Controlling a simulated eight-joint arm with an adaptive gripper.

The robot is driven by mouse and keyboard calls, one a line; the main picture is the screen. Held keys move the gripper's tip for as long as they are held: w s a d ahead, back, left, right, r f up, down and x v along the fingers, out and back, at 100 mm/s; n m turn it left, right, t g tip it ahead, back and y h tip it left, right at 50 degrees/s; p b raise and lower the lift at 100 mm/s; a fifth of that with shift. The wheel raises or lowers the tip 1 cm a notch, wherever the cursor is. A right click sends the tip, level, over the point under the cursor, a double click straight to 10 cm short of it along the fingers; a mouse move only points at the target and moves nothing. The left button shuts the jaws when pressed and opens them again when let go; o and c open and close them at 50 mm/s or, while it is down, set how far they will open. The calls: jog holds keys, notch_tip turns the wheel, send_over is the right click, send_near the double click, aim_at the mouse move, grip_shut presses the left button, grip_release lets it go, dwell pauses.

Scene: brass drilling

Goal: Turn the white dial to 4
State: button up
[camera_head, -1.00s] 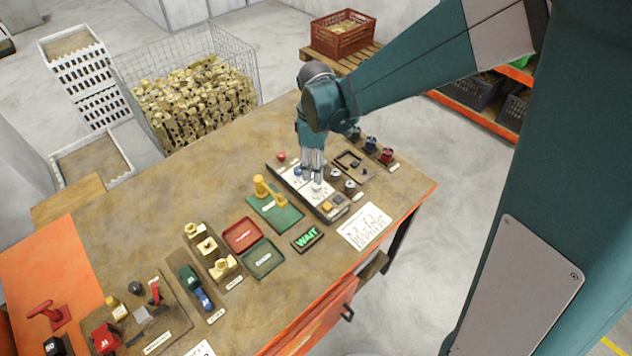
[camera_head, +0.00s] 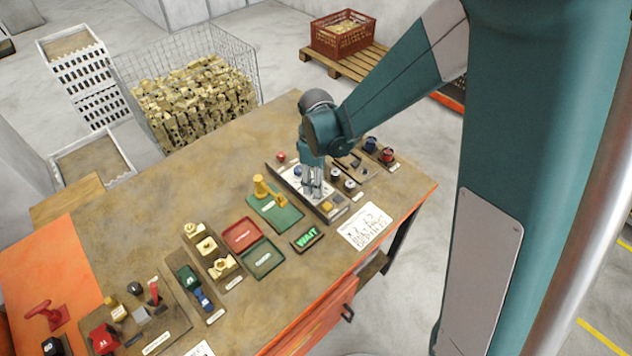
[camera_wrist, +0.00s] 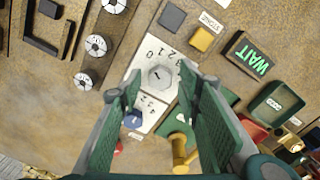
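The white dial (camera_wrist: 160,77) sits on a white panel (camera_wrist: 150,52) with printed digits around it. A small dark mark shows on the dial, but I cannot tell which digit it points to. My gripper (camera_wrist: 158,84) is open, with one green-padded finger on each side of the dial in the wrist view. I cannot tell whether either finger touches it. In the head view my gripper (camera_head: 313,188) is low over the panel and its fingers mostly hide the dial.
A blue knob (camera_wrist: 133,119) is close to the left finger. Several round white-topped knobs (camera_wrist: 96,46) stand left of the panel. A grey and a yellow button (camera_wrist: 202,39), a lit WAIT sign (camera_wrist: 250,54) and a yellow post (camera_wrist: 180,150) on a green plate are nearby.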

jog(key=c, duration=0.9)
